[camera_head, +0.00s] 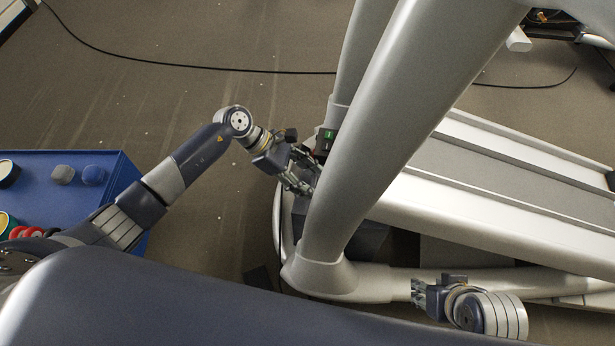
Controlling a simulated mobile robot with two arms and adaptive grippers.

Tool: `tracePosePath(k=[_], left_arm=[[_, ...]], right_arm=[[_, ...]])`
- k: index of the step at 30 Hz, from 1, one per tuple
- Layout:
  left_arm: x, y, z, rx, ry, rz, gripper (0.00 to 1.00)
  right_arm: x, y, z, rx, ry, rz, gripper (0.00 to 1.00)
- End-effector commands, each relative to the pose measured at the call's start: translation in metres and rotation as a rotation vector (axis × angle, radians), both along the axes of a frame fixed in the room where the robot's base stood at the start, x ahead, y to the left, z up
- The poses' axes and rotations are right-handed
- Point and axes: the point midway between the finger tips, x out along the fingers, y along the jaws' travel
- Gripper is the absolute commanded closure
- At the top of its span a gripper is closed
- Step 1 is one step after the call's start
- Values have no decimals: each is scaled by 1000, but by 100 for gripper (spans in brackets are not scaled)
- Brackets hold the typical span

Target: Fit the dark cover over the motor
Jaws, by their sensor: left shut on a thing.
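The dark cover (368,238) shows as a dark, box-like shape low on the machine, partly hidden behind the thick silver tube (365,150). My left gripper (305,183) is at the left side of that tube, shut on an edge of the dark cover. The tube hides much of the contact. I cannot make out the motor; the cover and the tube hide that spot. Whether the cover is seated or tilted cannot be told. My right gripper (416,291) is by the machine's lower silver base tube, pointing left; its fingers are too small to read.
A blue cart (125,180) with small caps and round items stands at the left. Silver rails (500,190) run to the right. A black cable (200,66) lies across the brown floor. The floor between cart and machine is mostly clear.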

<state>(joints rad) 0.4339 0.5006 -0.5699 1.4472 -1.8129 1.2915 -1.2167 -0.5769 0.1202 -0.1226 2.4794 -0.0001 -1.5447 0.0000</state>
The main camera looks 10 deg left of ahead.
Motion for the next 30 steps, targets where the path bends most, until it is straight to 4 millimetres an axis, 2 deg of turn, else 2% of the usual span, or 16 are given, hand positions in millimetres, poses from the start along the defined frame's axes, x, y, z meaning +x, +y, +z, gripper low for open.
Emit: tracePosePath(k=[30], left_arm=[[1, 0, -1, -2, -1, 0, 100]], right_arm=[[9, 2, 1, 7, -36, 3, 65]])
